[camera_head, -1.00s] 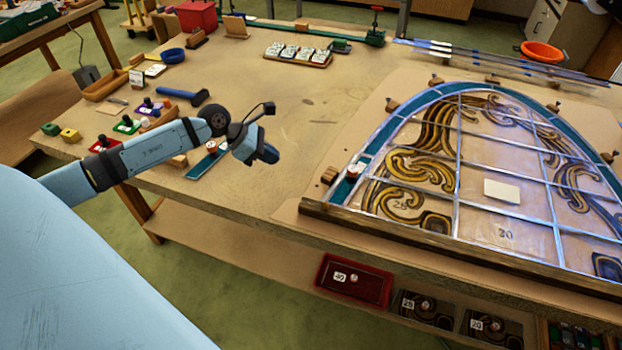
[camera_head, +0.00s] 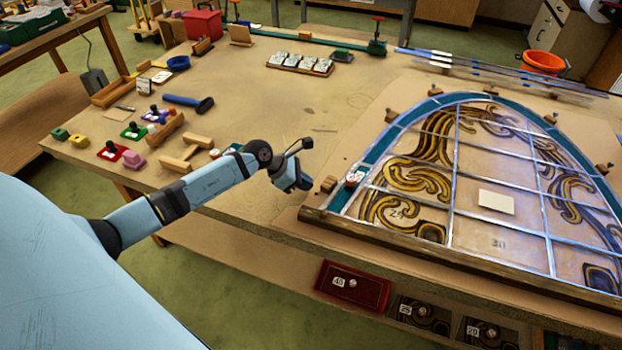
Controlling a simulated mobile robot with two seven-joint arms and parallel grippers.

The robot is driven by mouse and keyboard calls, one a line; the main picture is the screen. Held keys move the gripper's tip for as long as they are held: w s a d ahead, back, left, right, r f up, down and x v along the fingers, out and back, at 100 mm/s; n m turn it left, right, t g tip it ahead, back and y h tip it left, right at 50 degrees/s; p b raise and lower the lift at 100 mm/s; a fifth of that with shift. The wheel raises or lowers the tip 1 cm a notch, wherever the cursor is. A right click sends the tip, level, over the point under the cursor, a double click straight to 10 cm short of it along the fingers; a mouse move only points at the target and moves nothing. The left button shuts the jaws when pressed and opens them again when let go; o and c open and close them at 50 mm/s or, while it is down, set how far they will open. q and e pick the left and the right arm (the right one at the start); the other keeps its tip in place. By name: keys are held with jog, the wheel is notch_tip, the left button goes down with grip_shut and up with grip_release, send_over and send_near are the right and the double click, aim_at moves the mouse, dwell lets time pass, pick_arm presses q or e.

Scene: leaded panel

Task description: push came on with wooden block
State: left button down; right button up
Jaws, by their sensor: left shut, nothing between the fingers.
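The leaded panel (camera_head: 498,201) lies on the table at right, with grey came lines (camera_head: 452,188) around its painted glass and a teal border (camera_head: 396,131). A small wooden block (camera_head: 329,184) sits just outside the panel's lower left corner. Beside it, a small red and white piece (camera_head: 354,178) rests on the teal border. My left gripper (camera_head: 301,187) is shut and empty, above the table just left of the small block, apart from it as far as I can tell. My right gripper is out of view.
A wooden bar (camera_head: 446,246) runs along the panel's near edge. Wooden pegs (camera_head: 391,117) stand around its curve. A blue-handled hammer (camera_head: 188,102), small coloured pieces (camera_head: 112,151) and a wooden tray (camera_head: 112,91) lie at left. The table's middle is clear.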

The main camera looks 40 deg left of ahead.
pick_arm(q)
jog(key=shift+w+d, duration=0.55)
jog(key=shift+d, duration=0.15)
